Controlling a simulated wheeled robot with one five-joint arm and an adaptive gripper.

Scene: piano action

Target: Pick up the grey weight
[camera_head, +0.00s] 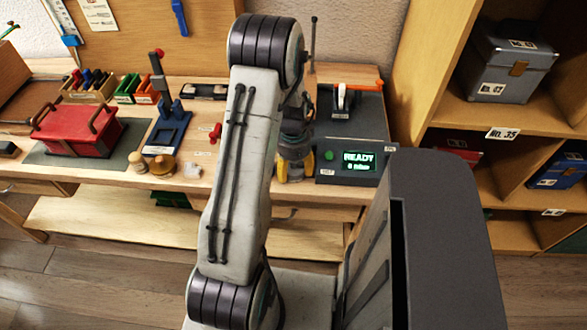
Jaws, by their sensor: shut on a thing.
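My gripper (296,172) is at the front edge of the bench, just left of the grey device with the lit screen. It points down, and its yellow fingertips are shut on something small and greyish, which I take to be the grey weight. The fingers and my arm hide most of it, so its shape does not show. I cannot tell whether it touches the bench.
The device (323,173) reading "READY" stands close to the right of my gripper. A red box (78,128), a blue stand (166,133) and small wooden pieces (162,165) are on the left. Shelves (465,112) stand on the right.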

